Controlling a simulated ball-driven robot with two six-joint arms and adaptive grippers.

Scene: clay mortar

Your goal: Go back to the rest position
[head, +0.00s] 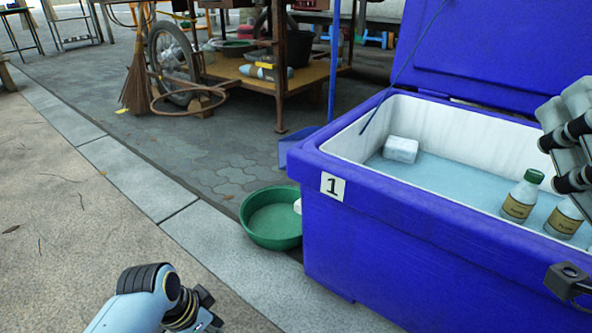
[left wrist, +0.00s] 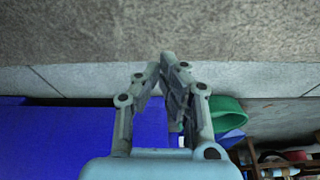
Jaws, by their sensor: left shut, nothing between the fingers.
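My left gripper (head: 205,316) is low in the head view, above the pavement and left of the blue cooler. Its light blue arm comes in from the bottom edge. In the left wrist view the left gripper (left wrist: 166,66) has its fingertips together, with nothing between them. It is apart from everything around it.
The open blue cooler (head: 400,230), labelled 1, holds bottles (head: 521,197) and a white block (head: 401,149) in bluish water. A green basin (head: 273,218) stands beside it. Grey black-banded parts (head: 572,130) fill the right edge. The left pavement is clear.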

